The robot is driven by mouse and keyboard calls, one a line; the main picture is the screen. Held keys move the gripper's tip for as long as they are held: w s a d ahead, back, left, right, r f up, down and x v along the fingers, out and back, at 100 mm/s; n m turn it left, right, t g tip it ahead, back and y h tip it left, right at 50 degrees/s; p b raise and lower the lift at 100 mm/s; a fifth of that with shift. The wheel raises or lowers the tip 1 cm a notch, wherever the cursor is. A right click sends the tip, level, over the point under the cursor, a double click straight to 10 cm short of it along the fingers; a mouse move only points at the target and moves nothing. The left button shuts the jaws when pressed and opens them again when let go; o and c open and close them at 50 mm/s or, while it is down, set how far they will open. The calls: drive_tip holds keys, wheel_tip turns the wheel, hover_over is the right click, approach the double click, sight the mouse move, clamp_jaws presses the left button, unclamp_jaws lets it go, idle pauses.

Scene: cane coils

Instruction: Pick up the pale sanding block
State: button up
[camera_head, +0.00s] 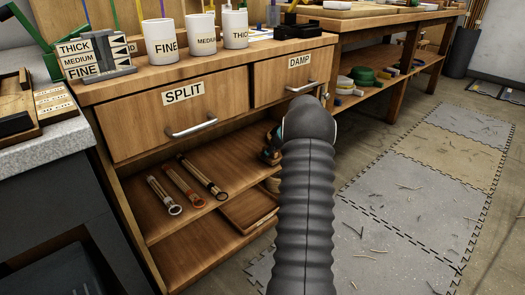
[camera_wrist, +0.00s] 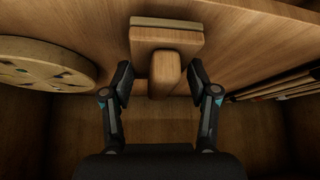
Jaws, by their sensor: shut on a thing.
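The sanding block (camera_wrist: 167,38) is at the top middle of the wrist view. It is a pale brown wooden block with a lighter strip along its far edge and a rounded grip (camera_wrist: 164,72) pointing towards me. My gripper (camera_wrist: 160,80) has one dark finger on each side of the block's grip and is shut on it. In the head view my arm hides the block, and only a dark part of my gripper shows at the shelf opening.
A round wooden disc with holes (camera_wrist: 45,62) lies close on the left, and several thin rods (camera_wrist: 278,86) lie on the right. In the head view, the SPLIT drawer (camera_head: 180,110) is above the shelf, where several tools (camera_head: 184,184) lie.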

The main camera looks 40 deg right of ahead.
drive_tip(key=s+d, duration=0.3)
drive_tip(key=s, duration=1)
drive_tip(key=shift+s+d, duration=0.15)
drive_tip(key=shift+d, duration=0.2)
